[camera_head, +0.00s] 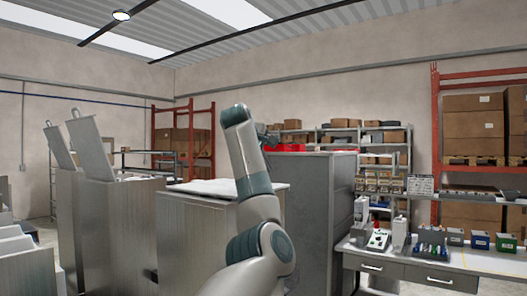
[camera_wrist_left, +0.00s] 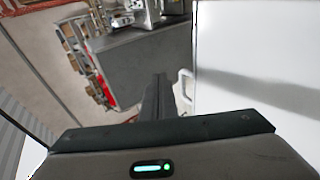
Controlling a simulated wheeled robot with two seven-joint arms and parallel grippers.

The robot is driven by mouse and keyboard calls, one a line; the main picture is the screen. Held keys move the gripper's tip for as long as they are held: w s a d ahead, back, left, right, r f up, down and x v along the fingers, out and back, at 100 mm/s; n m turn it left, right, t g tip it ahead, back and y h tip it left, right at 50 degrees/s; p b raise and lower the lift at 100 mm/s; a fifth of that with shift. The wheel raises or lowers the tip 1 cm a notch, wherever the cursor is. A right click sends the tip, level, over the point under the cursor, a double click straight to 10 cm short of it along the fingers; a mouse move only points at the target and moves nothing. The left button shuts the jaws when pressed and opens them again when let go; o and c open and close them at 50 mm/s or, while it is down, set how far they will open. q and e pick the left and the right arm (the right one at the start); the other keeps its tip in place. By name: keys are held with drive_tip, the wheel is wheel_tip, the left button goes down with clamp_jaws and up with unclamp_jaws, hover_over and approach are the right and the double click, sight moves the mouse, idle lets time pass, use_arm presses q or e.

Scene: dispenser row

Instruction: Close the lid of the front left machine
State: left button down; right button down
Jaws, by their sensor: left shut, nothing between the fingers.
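A grey machine (camera_head: 190,235) stands just beyond my left arm. Its pale lid (camera_head: 205,188) lies flat or nearly flat on top; I cannot tell whether it is fully down. In the left wrist view, a broad white panel with a handle (camera_wrist_left: 250,60) fills the right side, close beside the fingers. My left gripper (camera_wrist_left: 158,80) is shut and empty, apart from the handle as far as I can tell. In the head view my left arm rises across the middle and its gripper is mostly hidden behind it. My right gripper is not in view.
Two machines at the left have raised lids (camera_head: 90,140) (camera_head: 60,147). A tall grey cabinet (camera_head: 312,215) stands right of the middle machine. A workbench (camera_head: 440,268) with small bins is at the right. Red racks and shelves line the back.

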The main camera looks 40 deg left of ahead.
use_arm(q)
drive_tip(key=f, duration=0.1)
drive_tip(key=f+g+p, duration=0.1)
drive_tip(key=f, duration=0.1)
drive_tip(key=shift+w, duration=0.2)
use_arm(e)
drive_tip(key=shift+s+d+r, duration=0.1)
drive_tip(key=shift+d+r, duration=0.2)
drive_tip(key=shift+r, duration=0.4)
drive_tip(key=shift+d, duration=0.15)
use_arm(q)
drive_tip(key=shift+r, duration=0.15)
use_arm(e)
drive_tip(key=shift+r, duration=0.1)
